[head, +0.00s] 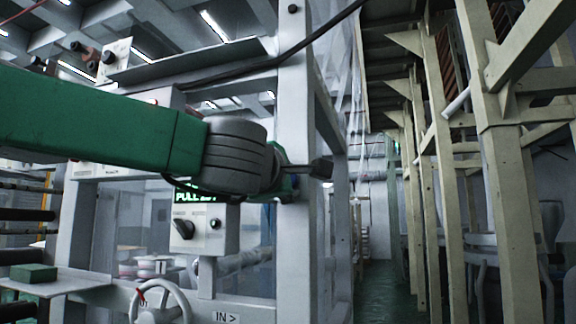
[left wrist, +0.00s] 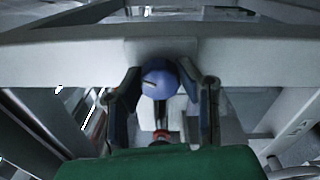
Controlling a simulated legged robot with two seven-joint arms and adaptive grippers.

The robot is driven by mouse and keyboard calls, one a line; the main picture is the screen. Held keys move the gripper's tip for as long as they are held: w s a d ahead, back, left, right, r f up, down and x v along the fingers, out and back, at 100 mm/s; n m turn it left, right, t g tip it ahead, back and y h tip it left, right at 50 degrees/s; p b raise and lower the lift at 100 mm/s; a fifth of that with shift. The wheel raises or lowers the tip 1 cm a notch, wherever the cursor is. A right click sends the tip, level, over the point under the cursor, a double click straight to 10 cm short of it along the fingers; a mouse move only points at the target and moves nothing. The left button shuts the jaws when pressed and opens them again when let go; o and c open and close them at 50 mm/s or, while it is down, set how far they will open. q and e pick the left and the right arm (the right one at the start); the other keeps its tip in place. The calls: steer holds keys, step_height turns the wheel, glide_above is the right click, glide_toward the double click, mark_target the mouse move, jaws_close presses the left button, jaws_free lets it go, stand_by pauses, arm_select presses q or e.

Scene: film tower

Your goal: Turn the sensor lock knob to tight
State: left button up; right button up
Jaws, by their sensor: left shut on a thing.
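A round blue-violet knob (left wrist: 160,78) with a short pale mark on its face sits against a grey frame beam in the left wrist view. My left gripper (left wrist: 161,88) has one finger on each side of it and is shut on it. In the head view my left gripper (head: 318,169) reaches the grey upright post, and the knob is hidden there behind the gripper and wrist. No tight or loose marking is readable. My right gripper is not in view.
A handwheel (head: 160,304) and a shelf with a green block (head: 34,273) are lower left. A walkway (head: 388,285) runs clear between the machine and wooden posts (head: 505,200).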

arm_select(q)
steer(key=m+p, duration=0.2)
steer(key=shift+d+f+m, duration=0.1)
steer(key=shift+f+m, duration=0.05)
steer(key=shift+m, duration=0.25)
steer(key=shift+f+m+p, duration=0.2)
steer(key=shift+m+p, duration=0.3)
steer(key=shift+m, duration=0.1)
steer(key=shift+f, duration=0.1)
steer(key=o, duration=1.2)
steer(key=shift+c, duration=0.2)
steer(key=shift+r, duration=0.2)
steer(key=v, duration=1.2)
